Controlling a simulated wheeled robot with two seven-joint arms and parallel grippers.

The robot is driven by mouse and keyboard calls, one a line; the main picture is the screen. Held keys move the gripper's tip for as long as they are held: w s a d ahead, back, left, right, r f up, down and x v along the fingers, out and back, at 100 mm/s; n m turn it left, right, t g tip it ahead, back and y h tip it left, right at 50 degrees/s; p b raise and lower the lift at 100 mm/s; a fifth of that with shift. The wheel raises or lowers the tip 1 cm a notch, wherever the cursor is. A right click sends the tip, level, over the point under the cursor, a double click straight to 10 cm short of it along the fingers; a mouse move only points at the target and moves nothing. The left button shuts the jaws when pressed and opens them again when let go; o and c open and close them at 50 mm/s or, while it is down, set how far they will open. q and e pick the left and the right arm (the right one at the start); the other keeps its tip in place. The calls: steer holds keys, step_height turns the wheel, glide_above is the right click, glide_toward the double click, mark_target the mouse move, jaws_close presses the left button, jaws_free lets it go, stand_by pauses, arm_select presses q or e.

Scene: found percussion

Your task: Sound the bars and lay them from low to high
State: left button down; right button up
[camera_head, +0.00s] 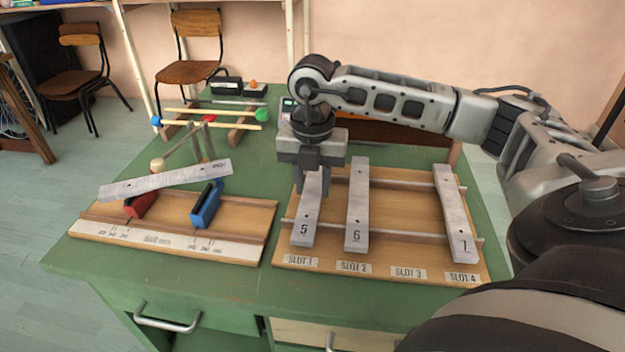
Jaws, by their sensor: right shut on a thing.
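My right gripper (313,190) points down over the slot board (380,262) and is shut on the grey bar marked 5 (303,228), which lies at SLOT 1. The gripper hides this bar's upper part. The bar marked 6 (356,210) lies across the rails at SLOT 2. A bar that seems marked 7 (452,212) lies at SLOT 4, slightly slanted. No bar lies at SLOT 3. A bar marked 8 (165,181) lies slanted across the red support (141,205) and the blue support (206,206) on the left board (160,241). My left gripper is not in view.
A rack (233,135) at the back left holds mallets with blue (156,121) and green (262,115) heads. A pale ball-shaped head (157,165) shows behind the bar marked 8. Small dark boxes (227,86) stand at the back. The green tabletop (300,292) is clear in front.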

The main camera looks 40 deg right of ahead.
steer(key=o, duration=1.2)
steer(key=shift+r, duration=0.3)
arm_select(q)
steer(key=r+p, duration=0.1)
steer(key=p, duration=0.2)
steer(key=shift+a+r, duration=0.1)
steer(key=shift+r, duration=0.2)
arm_select(e)
step_height(320, 180, up, 15)
steer(key=shift+r, duration=0.2)
